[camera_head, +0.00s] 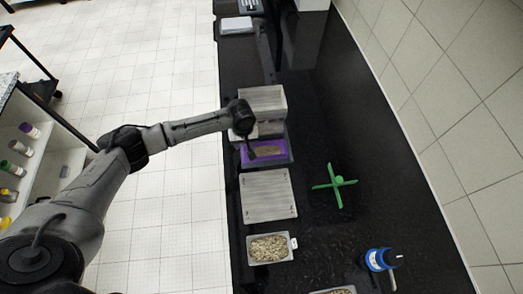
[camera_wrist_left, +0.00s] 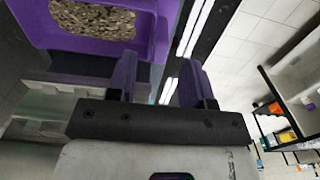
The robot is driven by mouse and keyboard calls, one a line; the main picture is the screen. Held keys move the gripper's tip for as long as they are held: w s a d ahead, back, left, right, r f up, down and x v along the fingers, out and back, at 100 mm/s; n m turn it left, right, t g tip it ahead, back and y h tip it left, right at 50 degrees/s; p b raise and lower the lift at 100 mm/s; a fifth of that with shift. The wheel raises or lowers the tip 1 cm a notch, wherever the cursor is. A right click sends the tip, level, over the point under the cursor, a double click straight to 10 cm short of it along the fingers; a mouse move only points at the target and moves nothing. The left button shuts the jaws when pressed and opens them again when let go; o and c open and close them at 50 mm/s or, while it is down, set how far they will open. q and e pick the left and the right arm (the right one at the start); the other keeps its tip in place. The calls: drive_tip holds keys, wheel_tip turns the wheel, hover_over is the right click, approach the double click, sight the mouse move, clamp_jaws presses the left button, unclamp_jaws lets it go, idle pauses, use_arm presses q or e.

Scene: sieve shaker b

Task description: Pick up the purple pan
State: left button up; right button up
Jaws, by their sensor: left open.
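The purple pan (camera_head: 281,157) holds brown grainy material and sits low in the grey device on the dark counter in the head view. In the left wrist view, the purple pan (camera_wrist_left: 100,43) fills the upper left, with its right wall ahead of the fingers. My left gripper (camera_head: 251,153) is over the pan's left part in the head view. In the left wrist view, my left gripper (camera_wrist_left: 160,62) is open, its two fingers apart on either side of the pan's wall line. Whether they touch it, I cannot tell. My right gripper is in neither view.
A grey flat plate (camera_head: 269,195) lies just in front of the device.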

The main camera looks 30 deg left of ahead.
sight(245, 148)
use_arm(q)
drive_tip(key=shift+f, duration=1.8)
clamp_jaws()
